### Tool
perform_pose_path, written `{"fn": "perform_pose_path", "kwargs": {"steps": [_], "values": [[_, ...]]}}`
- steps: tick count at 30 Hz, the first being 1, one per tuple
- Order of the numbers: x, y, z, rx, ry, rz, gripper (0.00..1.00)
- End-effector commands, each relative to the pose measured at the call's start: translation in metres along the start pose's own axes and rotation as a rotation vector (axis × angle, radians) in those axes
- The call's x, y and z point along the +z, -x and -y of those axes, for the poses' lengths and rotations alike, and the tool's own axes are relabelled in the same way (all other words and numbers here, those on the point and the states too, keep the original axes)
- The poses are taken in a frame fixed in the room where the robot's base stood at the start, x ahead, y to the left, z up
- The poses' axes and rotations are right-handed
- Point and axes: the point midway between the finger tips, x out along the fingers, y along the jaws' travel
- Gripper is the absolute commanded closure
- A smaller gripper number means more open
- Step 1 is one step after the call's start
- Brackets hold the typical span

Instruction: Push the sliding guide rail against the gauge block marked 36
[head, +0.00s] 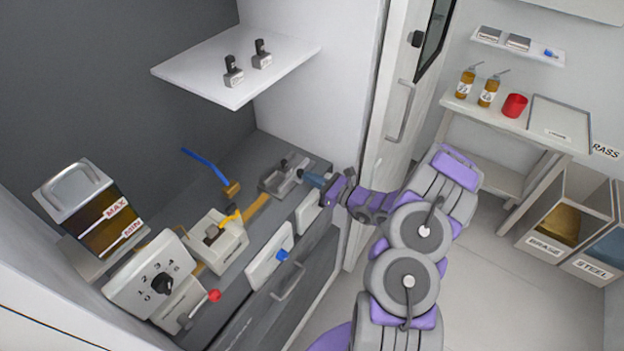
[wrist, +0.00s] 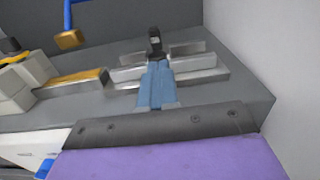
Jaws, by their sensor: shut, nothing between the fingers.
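My gripper (head: 309,179) is shut and empty at the near right side of a metal guide fixture (head: 272,182) on the bench. In the wrist view its blue fingers (wrist: 156,72) point at the fixture and overlap the front metal rail (wrist: 205,82). Contact cannot be told. A middle bar (wrist: 196,64) and a back bar (wrist: 188,48) lie behind it; I cannot tell which slides. A gauge block with a black knob (wrist: 155,40) stands upright at the fixture, its lower part hidden by my fingers. Its number is unreadable. Two similar gauge blocks (head: 234,78) (head: 262,60) stand on the white shelf.
Left of the fixture are a brass-coloured strip (head: 256,207), a blue lever (head: 206,164), a cream machine block (head: 217,240) and a dial box (head: 150,283). A white wall (wrist: 262,45) closes the right side. The shelf (head: 205,80) hangs above the bench.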

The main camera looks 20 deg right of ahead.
Motion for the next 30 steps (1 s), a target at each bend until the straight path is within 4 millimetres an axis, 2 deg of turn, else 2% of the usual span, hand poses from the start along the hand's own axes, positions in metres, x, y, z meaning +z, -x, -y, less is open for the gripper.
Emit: {"fn": "perform_pose_path", "kwargs": {"steps": [6,18,30], "values": [[0.001,-0.002,0.0,0.001,0.0,0.001,1.0],[0.0,-0.019,-0.001,0.001,-0.002,0.0,1.0],[0.0,-0.023,-0.004,0.003,0.003,-0.003,1.0]]}}
